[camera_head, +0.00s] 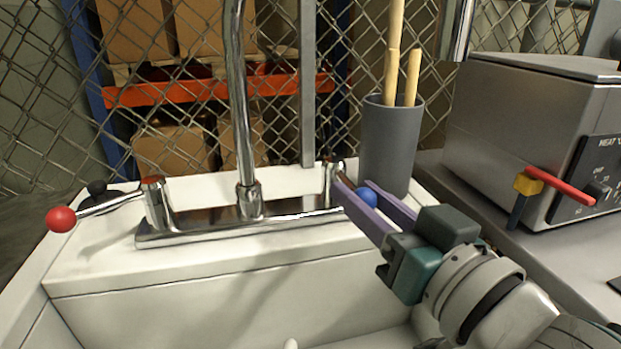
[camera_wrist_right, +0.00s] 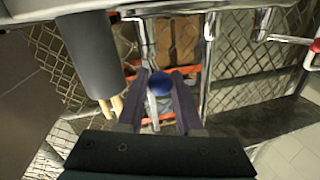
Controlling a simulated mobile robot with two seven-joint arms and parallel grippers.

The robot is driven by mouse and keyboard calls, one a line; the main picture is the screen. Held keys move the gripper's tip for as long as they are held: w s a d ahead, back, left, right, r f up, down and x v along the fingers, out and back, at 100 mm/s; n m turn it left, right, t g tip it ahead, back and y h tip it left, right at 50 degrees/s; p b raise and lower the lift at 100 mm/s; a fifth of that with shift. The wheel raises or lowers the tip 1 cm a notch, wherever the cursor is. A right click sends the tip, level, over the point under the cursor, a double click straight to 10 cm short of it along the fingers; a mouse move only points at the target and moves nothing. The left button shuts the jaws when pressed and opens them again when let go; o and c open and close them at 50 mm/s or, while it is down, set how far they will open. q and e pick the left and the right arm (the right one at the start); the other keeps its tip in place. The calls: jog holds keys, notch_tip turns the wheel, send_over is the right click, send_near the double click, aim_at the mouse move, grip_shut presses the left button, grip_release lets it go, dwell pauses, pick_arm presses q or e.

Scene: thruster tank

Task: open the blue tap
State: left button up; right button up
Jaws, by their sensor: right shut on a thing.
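The blue tap is a small blue ball knob (camera_head: 368,196) on a chrome lever at the right end of the chrome faucet base (camera_head: 285,216). My right gripper (camera_head: 355,184) reaches in from the lower right, its two purple fingers on either side of the knob and lever, shut on them. In the right wrist view the blue knob (camera_wrist_right: 160,84) sits between the two fingers (camera_wrist_right: 160,100). The fingers partly hide the lever in the head view. My left gripper is in neither view.
A red ball knob (camera_head: 60,219) on a chrome lever stands at the left end of the faucet. The tall spout (camera_head: 240,110) rises mid-base. A grey cup (camera_head: 388,150) with wooden sticks stands close behind my right gripper. A metal appliance (camera_head: 505,130) is at right.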

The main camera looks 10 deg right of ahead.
grip_shut()
dwell(0.8)
